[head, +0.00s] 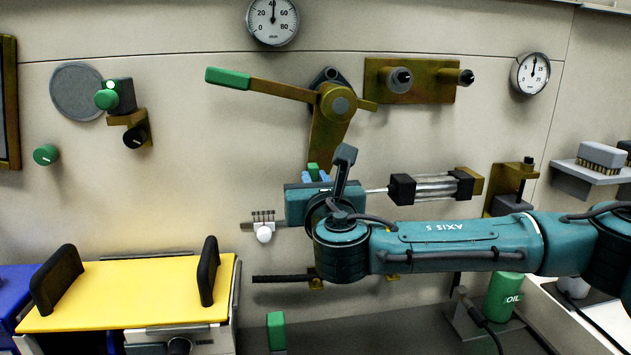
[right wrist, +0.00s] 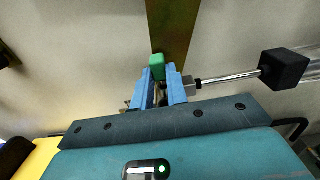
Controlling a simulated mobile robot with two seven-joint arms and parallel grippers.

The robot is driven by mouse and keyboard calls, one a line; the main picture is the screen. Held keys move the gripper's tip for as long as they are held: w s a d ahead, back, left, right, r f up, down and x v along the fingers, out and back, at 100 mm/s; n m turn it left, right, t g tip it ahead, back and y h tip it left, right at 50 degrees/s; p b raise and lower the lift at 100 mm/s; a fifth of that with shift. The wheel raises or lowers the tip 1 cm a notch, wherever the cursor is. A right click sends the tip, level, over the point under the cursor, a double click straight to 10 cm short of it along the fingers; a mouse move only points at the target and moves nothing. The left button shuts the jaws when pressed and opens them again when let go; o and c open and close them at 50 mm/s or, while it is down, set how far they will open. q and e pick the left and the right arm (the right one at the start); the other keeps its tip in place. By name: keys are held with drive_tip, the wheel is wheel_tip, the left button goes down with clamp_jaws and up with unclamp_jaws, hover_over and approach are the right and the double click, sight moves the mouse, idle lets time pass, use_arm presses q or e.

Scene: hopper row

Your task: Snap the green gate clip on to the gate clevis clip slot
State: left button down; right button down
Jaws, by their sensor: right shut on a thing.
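The green gate clip (head: 313,170) is held upright between the blue fingertips of my right gripper (head: 317,177). In the right wrist view the green clip (right wrist: 157,66) sticks out beyond the gripper fingers (right wrist: 160,88), in front of the brass lever plate (right wrist: 170,30). A dark rod-end piece, apparently the gate clevis (right wrist: 188,82), sits just right of the fingers on a silver rod (right wrist: 230,77). Its slot is hidden by the fingers, and I cannot tell whether the clip touches it. In the head view my right arm covers much of this area. My left gripper is not in view.
A brass lever with a green handle (head: 228,78) is on the wall above. The cylinder (head: 435,187) lies right of my gripper. A yellow-topped cart (head: 130,290) with black handles stands lower left. A green block (head: 276,330) and a green oil can (head: 503,296) are below.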

drive_tip(key=shift+f, duration=0.8)
drive_tip(key=c, duration=1.4)
unclamp_jaws()
drive_tip(key=shift+o, duration=0.4)
drive_tip(key=shift+w+r, duration=0.1)
drive_tip(key=shift+w, duration=0.05)
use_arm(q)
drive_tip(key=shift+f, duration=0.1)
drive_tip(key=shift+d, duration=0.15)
use_arm(e)
drive_tip(key=shift+r, duration=0.15)
use_arm(q)
drive_tip(key=b, duration=0.1)
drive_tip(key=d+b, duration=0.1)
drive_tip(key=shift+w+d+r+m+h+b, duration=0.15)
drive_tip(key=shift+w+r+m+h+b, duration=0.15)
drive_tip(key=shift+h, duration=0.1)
use_arm(e)
drive_tip(key=s+d, duration=0.1)
drive_tip(key=s, duration=1.2)
drive_tip(key=shift+s, duration=0.1)
